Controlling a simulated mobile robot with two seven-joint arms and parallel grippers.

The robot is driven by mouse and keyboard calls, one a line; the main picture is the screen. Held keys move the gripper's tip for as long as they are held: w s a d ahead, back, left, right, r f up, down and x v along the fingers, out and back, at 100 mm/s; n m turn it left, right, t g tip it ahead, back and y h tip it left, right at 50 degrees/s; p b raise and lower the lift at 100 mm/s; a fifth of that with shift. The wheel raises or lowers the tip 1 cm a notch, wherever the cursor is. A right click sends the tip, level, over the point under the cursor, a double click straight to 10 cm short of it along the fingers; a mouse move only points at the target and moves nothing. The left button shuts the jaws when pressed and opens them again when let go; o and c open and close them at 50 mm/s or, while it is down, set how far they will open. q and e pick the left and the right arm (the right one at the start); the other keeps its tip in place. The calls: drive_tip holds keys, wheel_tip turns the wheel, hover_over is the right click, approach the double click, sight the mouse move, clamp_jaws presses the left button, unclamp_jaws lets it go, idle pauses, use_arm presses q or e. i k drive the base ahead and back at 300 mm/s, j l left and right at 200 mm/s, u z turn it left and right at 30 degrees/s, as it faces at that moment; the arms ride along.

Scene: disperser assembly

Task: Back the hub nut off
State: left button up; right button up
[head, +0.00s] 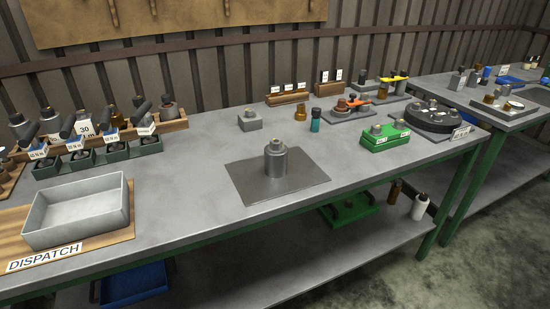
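I cannot pick out the hub nut for certain at this size. A grey metal cylinder with a narrower neck and a small tan top (275,162) stands upright on a dark grey square plate (303,181) in the middle of the bench. A round black device with small parts on top (434,116) sits at the right end of the bench. A grey fixture with an orange-red part (352,106) stands left of it. Neither of my grippers is in view.
A grey open tray (78,213) stands on a wooden board marked DISPATCH at the left front. Racks of bottles (98,150) line the left back. A green box (386,136), a grey block (250,120) and a teal vial (316,121) stand around the plate.

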sight(276, 144)
drive_tip(key=j+z, duration=0.45)
drive_tip(key=k+j+z, duration=0.1)
drive_tip(key=z, duration=0.3)
drive_tip(key=k+j+z, duration=0.15)
drive_tip(key=j+z, duration=0.3)
